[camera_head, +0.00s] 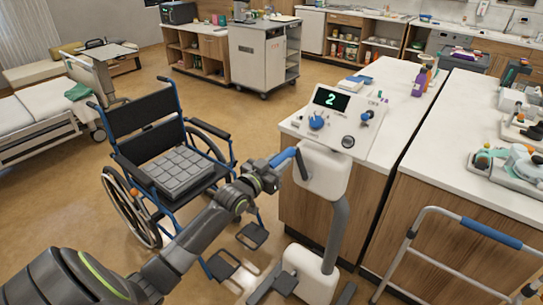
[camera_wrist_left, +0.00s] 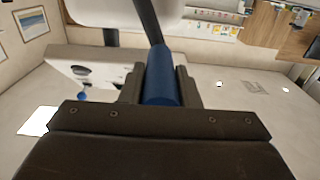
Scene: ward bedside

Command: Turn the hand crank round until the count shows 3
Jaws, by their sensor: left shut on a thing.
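The hand crank's blue grip (camera_head: 283,157) sticks out to the left of the white crank machine (camera_head: 322,172). The machine's panel has a dark display (camera_head: 331,99) that reads 2. My left gripper (camera_head: 271,166) is shut on the blue grip. In the left wrist view the blue grip (camera_wrist_left: 161,78) lies between the two dark fingers of my left gripper (camera_wrist_left: 160,88), and the dark crank arm (camera_wrist_left: 148,22) runs up from it. The fingers hide the sides of the grip. My right gripper is in neither view.
A blue and black wheelchair (camera_head: 168,148) stands close to the left of my left arm. A white-topped counter (camera_head: 390,92) is behind the machine. A walking frame (camera_head: 455,245) with a blue grip stands at the lower right. Open floor lies behind the wheelchair.

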